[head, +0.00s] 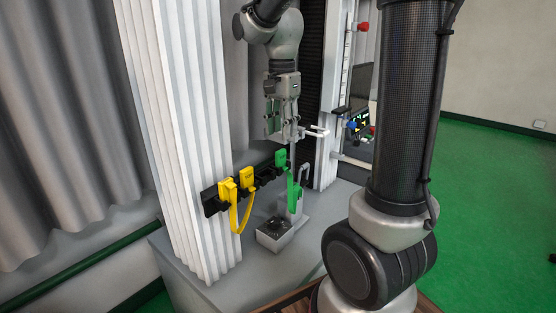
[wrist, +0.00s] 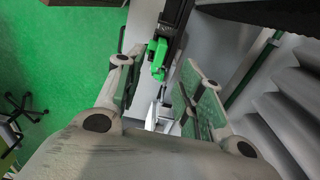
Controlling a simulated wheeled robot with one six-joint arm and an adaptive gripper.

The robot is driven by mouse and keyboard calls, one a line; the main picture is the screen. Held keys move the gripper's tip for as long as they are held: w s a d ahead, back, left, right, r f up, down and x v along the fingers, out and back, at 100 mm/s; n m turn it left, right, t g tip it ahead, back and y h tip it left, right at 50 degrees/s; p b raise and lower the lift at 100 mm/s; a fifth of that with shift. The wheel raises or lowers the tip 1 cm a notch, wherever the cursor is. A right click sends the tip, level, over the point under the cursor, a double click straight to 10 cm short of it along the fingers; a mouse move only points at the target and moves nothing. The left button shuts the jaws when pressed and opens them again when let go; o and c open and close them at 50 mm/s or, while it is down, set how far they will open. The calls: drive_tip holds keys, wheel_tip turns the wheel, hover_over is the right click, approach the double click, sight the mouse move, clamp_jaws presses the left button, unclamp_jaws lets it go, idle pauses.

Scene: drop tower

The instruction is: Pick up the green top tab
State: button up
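The green top tab (head: 281,158) sits at the right end of a black rail, with a green strap (head: 294,192) hanging below it. In the wrist view the green tab (wrist: 158,52) shows upper middle, beyond and between my fingers. My gripper (head: 280,134) is just above the tab in the head view, pointing down. In the wrist view my gripper (wrist: 158,80) has its two fingers spread wide with nothing between them. The tab seems apart from both fingers.
Two yellow tabs (head: 246,178) with a hanging yellow strap (head: 242,217) sit on the same black rail (head: 211,203). A white ribbed column (head: 185,120) stands left. A grey metal box (head: 275,236) rests on the grey base below. A white bracket (head: 317,131) juts out close right of my gripper.

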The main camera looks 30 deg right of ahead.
sight(281, 150)
wheel_tip(281, 150, down, 7)
drive_tip(key=shift+a+f, duration=0.15)
drive_tip(key=shift+f, duration=0.05)
drive_tip(key=shift+s, duration=0.1)
clamp_jaws()
